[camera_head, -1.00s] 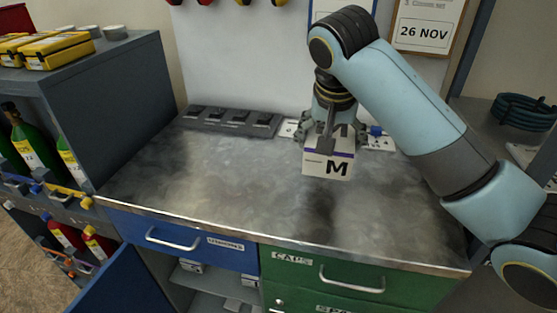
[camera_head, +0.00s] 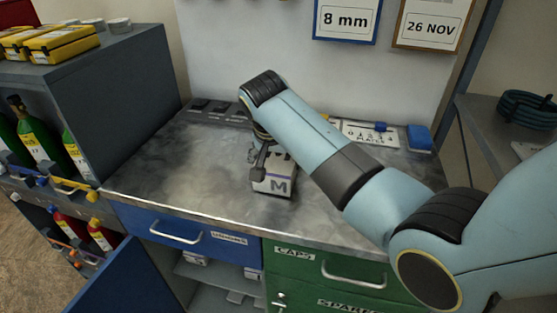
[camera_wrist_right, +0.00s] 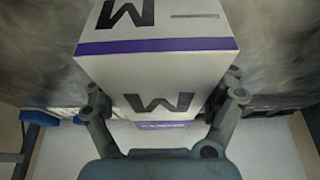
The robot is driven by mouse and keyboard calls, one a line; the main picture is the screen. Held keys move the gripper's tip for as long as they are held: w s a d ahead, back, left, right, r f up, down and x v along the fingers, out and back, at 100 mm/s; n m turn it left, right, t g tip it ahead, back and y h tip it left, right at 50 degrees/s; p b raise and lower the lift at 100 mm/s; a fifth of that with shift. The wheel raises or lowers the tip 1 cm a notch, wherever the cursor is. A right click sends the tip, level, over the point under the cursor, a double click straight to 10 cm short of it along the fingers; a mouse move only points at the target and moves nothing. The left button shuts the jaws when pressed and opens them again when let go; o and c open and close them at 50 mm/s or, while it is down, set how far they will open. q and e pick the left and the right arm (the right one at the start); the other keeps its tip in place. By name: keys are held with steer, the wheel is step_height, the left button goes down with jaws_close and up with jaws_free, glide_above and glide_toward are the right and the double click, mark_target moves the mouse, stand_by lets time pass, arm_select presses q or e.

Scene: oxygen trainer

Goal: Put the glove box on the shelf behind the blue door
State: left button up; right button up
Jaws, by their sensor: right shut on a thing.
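The glove box is a white carton (camera_head: 273,185) with a black M and a purple stripe, in the middle of the worktop in the head view. My right gripper (camera_head: 260,160) is shut on it from behind and above. In the right wrist view the glove box (camera_wrist_right: 160,65) fills the middle, with the fingers of my right gripper (camera_wrist_right: 165,105) on its two sides. I cannot tell whether the box touches the worktop. The blue door (camera_head: 120,282) stands open at the lower left, with the shelf (camera_head: 215,275) beside it under the blue drawer. My left gripper is not in view.
The worktop (camera_head: 180,165) is clear to the left of the box. A blue drawer (camera_head: 185,230) and green drawers (camera_head: 325,265) are below its front edge. A grey bottle rack (camera_head: 110,100) stands at left. A plates tray (camera_head: 370,133) lies at the back.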

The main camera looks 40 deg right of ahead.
steer(key=shift+f, duration=0.1)
steer(key=shift+f, duration=0.1)
steer(key=o, duration=1.3)
